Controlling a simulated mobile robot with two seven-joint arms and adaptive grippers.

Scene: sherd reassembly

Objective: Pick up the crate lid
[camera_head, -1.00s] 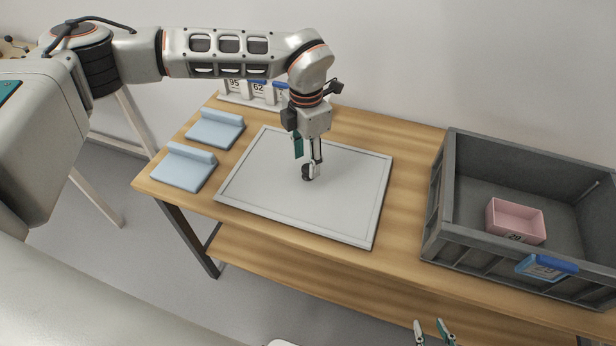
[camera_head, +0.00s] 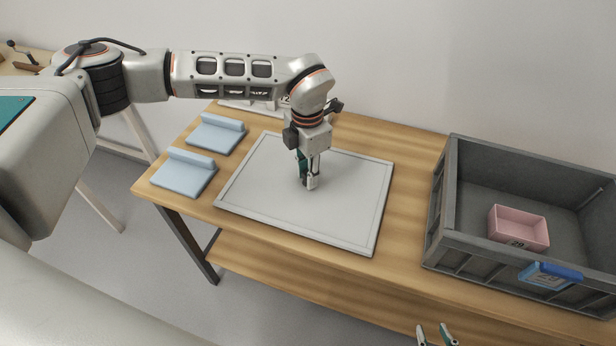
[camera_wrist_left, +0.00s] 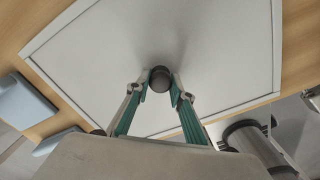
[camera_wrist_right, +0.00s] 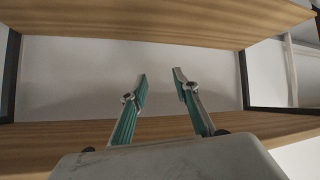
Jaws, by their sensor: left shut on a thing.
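The crate lid (camera_head: 345,195) is a flat, light grey panel with a raised rim, lying on the wooden table. It also shows in the left wrist view (camera_wrist_left: 100,60). A dark round knob (camera_wrist_left: 160,79) stands at its middle. My left gripper (camera_head: 309,186) points down over the middle of the lid and is shut on the knob, a finger on each side of it. In the head view the fingers hide most of the knob. My right gripper (camera_wrist_right: 160,85) is open and empty, low in front of the table; its fingertips show at the bottom of the head view (camera_head: 435,332).
A grey open crate (camera_head: 440,215) stands at the right of the table, with a pink box (camera_head: 518,228) inside and a blue tag (camera_head: 550,275) on its front wall. Two pale blue rests (camera_head: 184,172) lie left of the lid. A numbered rack stands behind, partly hidden.

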